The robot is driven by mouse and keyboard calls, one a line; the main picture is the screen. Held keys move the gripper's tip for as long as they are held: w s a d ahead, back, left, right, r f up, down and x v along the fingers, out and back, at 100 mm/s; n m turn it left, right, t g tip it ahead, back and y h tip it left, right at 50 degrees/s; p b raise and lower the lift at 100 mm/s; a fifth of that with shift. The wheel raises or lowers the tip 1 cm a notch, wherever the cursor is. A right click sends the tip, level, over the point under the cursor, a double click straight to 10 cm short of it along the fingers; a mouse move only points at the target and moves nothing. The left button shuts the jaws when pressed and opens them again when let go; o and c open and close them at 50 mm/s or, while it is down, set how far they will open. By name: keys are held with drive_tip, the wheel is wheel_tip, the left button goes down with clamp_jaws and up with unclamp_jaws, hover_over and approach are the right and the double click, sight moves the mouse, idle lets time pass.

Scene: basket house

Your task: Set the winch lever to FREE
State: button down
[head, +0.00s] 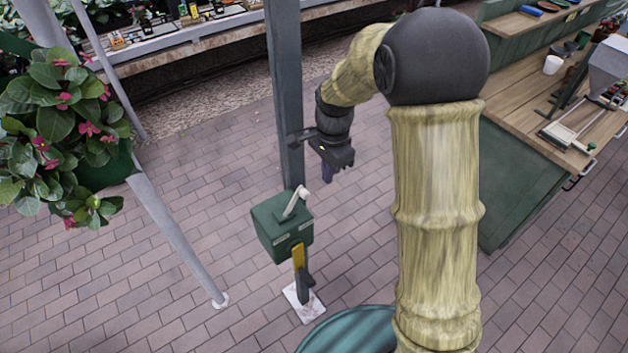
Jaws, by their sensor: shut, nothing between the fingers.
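The winch is a dark green box (272,236) fixed to a grey post (285,110). A pale crank-like handle (295,204) stands tilted on its top. A yellow lever-like piece (298,257) points down at the lower front of the box. Small pale labels on the front are too small to read, so I cannot tell which setting the lever is at. My gripper (327,179) is shut and empty, pointing down, above and to the right of the box. It appears apart from the winch and both handles.
The grey post rises close beside my wrist. A flowering plant (60,140) and a slanted grey pole (178,240) are at left. A green round lid-like thing (350,332) is at front. A wooden workbench (520,85) stands at right. Brick floor is clear between.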

drive_tip(key=s+a+f+p, duration=0.2)
drive_tip(key=a+p, duration=0.1)
drive_tip(key=shift+a, duration=0.15)
